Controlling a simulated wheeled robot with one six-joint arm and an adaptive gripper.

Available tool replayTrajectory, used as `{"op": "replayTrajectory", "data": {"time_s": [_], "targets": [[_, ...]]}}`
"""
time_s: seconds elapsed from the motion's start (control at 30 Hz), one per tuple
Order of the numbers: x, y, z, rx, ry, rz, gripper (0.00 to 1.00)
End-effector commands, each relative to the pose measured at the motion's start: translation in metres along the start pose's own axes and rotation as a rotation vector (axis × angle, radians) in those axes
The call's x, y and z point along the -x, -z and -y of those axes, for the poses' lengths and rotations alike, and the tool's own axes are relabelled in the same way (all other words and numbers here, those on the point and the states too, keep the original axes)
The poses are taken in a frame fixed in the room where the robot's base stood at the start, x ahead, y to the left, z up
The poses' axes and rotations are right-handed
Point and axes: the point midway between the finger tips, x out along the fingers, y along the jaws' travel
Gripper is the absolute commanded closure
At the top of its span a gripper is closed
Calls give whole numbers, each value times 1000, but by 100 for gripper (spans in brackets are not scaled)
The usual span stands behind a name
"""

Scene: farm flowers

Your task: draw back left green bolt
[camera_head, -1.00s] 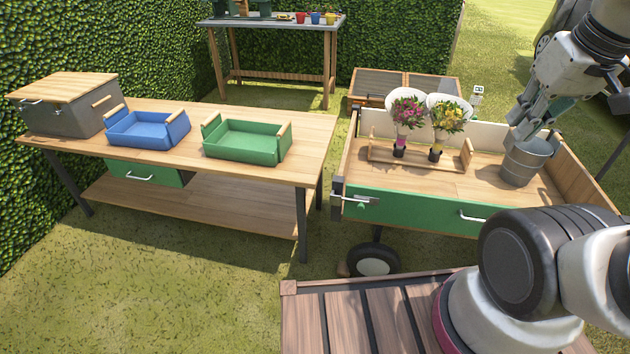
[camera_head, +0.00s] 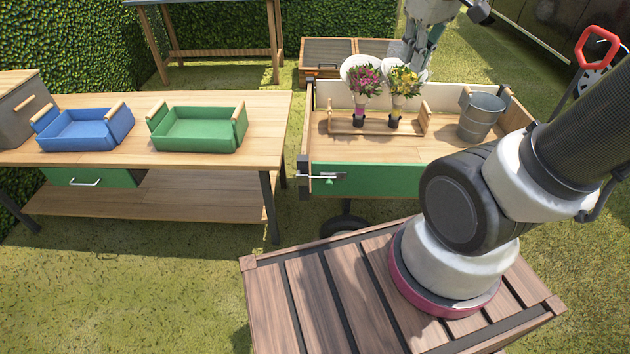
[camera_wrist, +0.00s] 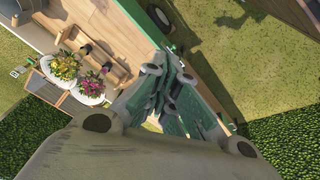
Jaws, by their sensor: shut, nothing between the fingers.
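A silver bolt with a small green part, the left green bolt (camera_head: 325,178), lies across the left end of the cart's green front panel (camera_head: 385,180) in the head view. Its rod looks level, near the cart's left front corner post. My gripper (camera_head: 418,66) points downward over the far side of the cart, behind the yellow bouquet, well apart from the bolt. Its tips are partly hidden by the flowers there. In the wrist view my gripper (camera_wrist: 170,80) is shut and empty.
A wooden rack (camera_head: 376,126) with a pink bouquet (camera_head: 364,80) and a yellow bouquet (camera_head: 404,82) stands on the cart. A metal bucket (camera_head: 481,118) stands at its right. A table with a blue tray (camera_head: 85,130) and a green tray (camera_head: 197,130) is at left.

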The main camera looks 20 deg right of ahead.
Motion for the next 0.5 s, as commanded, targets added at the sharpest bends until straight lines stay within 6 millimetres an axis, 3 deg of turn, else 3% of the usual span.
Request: {"op": "replayTrajectory", "data": {"time_s": [0.1,0.17,0.3,0.5], "targets": [[-40,52,11,174,-7,83,100],[-64,76,19,265,-10,118,100],[-130,124,49,479,-12,197,100],[-245,163,109,795,2,304,100]]}}
